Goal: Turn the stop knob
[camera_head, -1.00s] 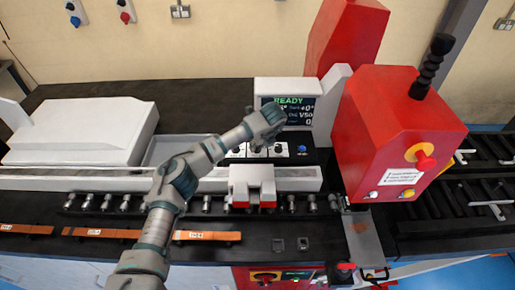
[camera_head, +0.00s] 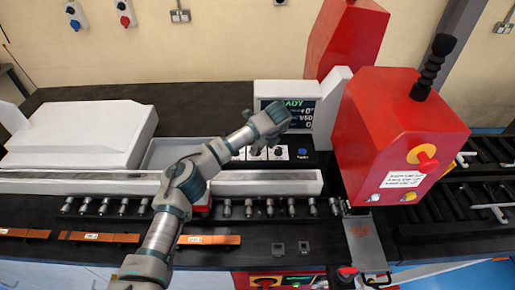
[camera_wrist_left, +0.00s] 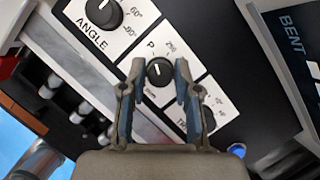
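The stop knob (camera_wrist_left: 159,71) is a small round black dial on a white label plate in the left wrist view. Its label is partly hidden, with only a letter P and a few scale marks showing. My left gripper (camera_wrist_left: 160,65) has one fingertip on each side of this knob and appears closed on it. In the head view the left gripper (camera_head: 280,113) hangs over the panel and hides part of it. The larger ANGLE knob (camera_wrist_left: 100,12) is at the upper left of the wrist view. My right gripper is not in view.
A READY screen (camera_head: 298,108) stands behind the panel. A blue button (camera_head: 302,152) is right of the dials. A red press head (camera_head: 395,140) stands to the right. Copper bars (camera_head: 100,237) lie at the front. A white box (camera_head: 85,130) is at left.

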